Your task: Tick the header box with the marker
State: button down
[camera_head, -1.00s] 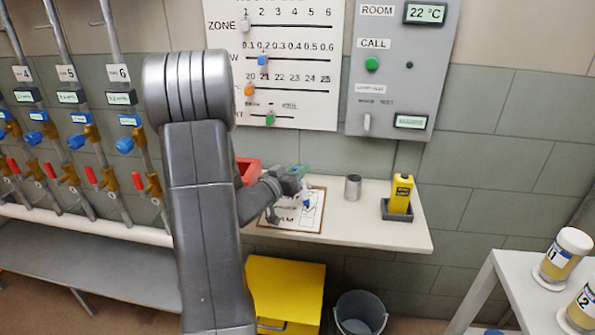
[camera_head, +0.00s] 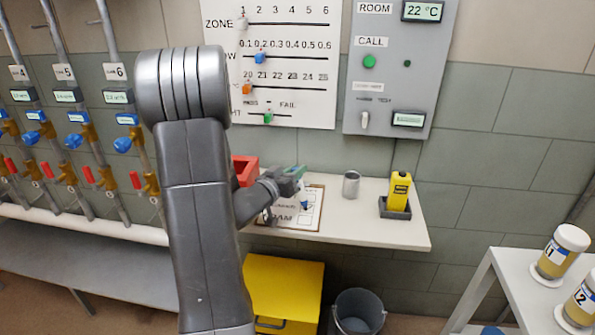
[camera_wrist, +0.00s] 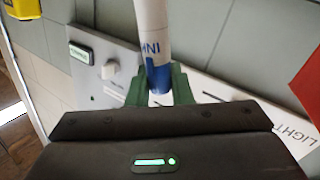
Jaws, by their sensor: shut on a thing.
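My gripper (camera_head: 292,180) is over the back part of a clipboard with a printed sheet (camera_head: 312,222) on the wall shelf. In the wrist view its green fingers (camera_wrist: 157,88) are shut on the marker (camera_wrist: 153,35), a white barrel with a blue band and blue lettering. The marker's far end runs out of the top of that view. In the head view a small blue spot (camera_head: 304,205) shows below the fingers, at the sheet's printed boxes. I cannot tell whether it is the marker's end or ink, or whether it touches the paper. My arm hides the sheet's left part.
A red bin (camera_head: 245,168) stands left of my gripper. A metal cup (camera_head: 351,185) and a yellow device in a dark holder (camera_head: 398,195) stand to the right on the shelf (camera_head: 375,228). A slider board (camera_head: 300,100) and grey control panel (camera_head: 390,90) are on the wall behind.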

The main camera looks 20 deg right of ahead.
dwell(0.3)
notch_tip(320, 180, up, 8)
jog(key=p, duration=0.7)
dwell(0.5)
